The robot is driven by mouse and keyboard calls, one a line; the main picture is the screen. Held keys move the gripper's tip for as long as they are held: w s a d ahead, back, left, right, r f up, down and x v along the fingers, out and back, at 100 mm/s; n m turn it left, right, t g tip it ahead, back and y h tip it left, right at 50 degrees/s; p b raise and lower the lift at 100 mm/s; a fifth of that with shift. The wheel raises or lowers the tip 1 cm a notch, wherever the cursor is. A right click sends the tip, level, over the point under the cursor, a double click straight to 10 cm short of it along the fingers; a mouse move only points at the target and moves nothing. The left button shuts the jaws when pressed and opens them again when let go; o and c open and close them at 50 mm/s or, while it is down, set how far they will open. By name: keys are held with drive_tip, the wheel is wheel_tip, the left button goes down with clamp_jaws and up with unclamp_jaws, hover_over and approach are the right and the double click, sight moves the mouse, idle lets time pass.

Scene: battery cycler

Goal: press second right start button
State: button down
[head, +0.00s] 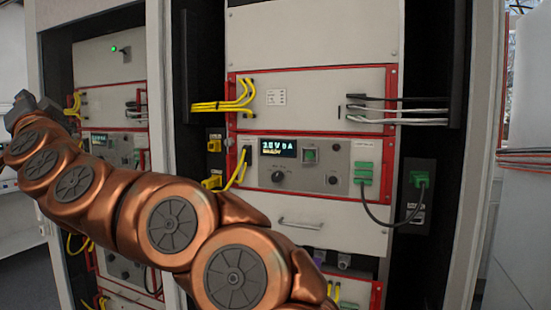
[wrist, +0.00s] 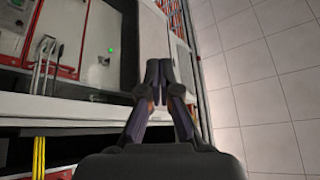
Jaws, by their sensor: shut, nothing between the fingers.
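In the head view, the right rack holds a cycler unit (head: 290,181) with a lit display (head: 278,148) and a square green start button (head: 310,156) right of it. A black knob sits below the display. A further unit (head: 345,292) shows lower in that rack, mostly hidden by my arm; no button is visible on it. My arm crosses the lower left, and its dark end is at the far left, away from the right rack. In the wrist view, my gripper (wrist: 157,68) has its fingers together, empty, pointing toward a pale cabinet.
Yellow cables (head: 225,104) and grey cables (head: 400,119) cross the upper right unit. Green connectors (head: 363,173) trail a dark cable to a side socket. The left rack (head: 110,65) has similar units, partly behind my arm. The wrist view shows tiled surface (wrist: 265,85) at right.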

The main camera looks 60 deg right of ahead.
drive_tip(key=s+d+r+m+g+h, duration=0.1)
drive_tip(key=s+d+m+g+h, duration=0.25)
drive_tip(key=d+m+h, duration=0.3)
drive_tip(key=s+d+r+m+g+h, duration=0.1)
drive_tip(key=s+d+m+g+h, duration=0.1)
drive_tip(key=d+m+g+h, duration=0.45)
drive_tip(key=s+d+r+m+g+h, duration=0.2)
drive_tip(key=d+m+h, duration=0.2)
drive_tip(key=d, duration=0.5)
drive_tip(key=s+d+f+m+g+y, duration=0.2)
drive_tip(key=s+d+f+m+g, duration=0.8)
drive_tip(key=s+d+m+g, duration=0.45)
drive_tip(key=s+a+f+m+g+y, duration=0.1)
drive_tip(key=s+f+g+y, duration=0.4)
drive_tip(key=s+f+g, duration=0.2)
drive_tip(key=shift+s+f+m+g+b, duration=0.35)
drive_tip(key=shift+s+f+b, duration=0.1)
drive_tip(key=shift+f, duration=0.1)
